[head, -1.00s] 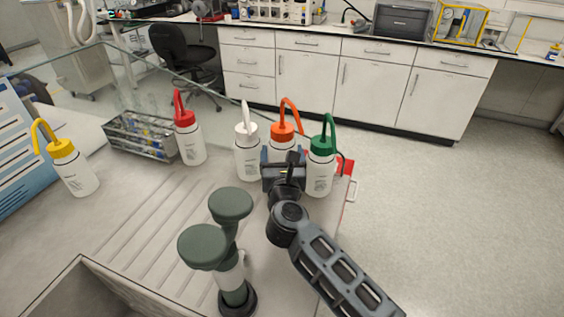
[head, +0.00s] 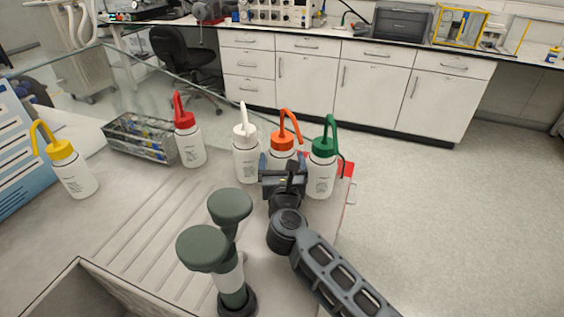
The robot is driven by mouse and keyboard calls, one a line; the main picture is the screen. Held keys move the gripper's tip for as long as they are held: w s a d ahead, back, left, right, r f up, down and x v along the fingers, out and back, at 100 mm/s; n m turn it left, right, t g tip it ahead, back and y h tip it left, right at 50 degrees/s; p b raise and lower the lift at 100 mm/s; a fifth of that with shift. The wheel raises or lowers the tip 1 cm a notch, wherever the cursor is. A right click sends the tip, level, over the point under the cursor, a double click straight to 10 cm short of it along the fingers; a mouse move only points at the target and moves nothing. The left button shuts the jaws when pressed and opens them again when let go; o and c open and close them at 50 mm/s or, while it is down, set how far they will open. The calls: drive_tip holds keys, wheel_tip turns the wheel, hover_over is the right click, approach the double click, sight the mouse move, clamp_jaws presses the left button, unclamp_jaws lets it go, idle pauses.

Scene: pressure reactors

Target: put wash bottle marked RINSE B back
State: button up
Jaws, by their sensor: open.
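Several white wash bottles with coloured caps stand on the bench; their labels are too small to read, so I cannot tell which is RINSE B. My gripper (head: 283,165) is open at the orange-capped bottle (head: 283,142), with its fingers around or close to the bottle's body. The gripper hides that bottle's lower part and base. The white-capped bottle (head: 246,160) stands just left of the gripper, and the green-capped bottle (head: 321,175) just right. The red-capped bottle (head: 190,146) and yellow-capped bottle (head: 73,172) stand farther left.
A wire rack (head: 141,141) with small items sits left of the red-capped bottle. A dark green two-headed object (head: 229,262) stands in front, left of my arm. A sink (head: 85,290) is at the lower left. A red item (head: 346,168) lies at the bench's right edge.

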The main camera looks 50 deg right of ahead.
drive_tip(key=b+v, duration=0.2)
drive_tip(key=v, duration=1)
drive_tip(key=s+r+n+t, duration=0.1)
drive_tip(key=s+n, duration=0.1)
drive_tip(key=n, duration=0.1)
drive_tip(key=s+n+t, duration=0.1)
drive_tip(key=s+n, duration=0.2)
drive_tip(key=s+a+r+n+t, duration=0.1)
drive_tip(key=s+n, duration=0.1)
drive_tip(key=n, duration=0.1)
drive_tip(key=shift+s+r+t+y, duration=0.2)
drive_tip(key=shift+r+t+y, duration=0.1)
drive_tip(key=s+a+m+y, duration=0.6)
drive_tip(key=s+m, duration=0.5)
drive_tip(key=m, duration=0.6)
drive_tip(key=s+a+r+m+y, duration=0.1)
drive_tip(key=s+a+m+y, duration=0.5)
drive_tip(key=s+m, duration=0.5)
drive_tip(key=shift+a+r+m+g+y, duration=0.2)
drive_tip(key=shift+a+m+g+y, duration=0.25)
drive_tip(key=shift+m, duration=3.25)
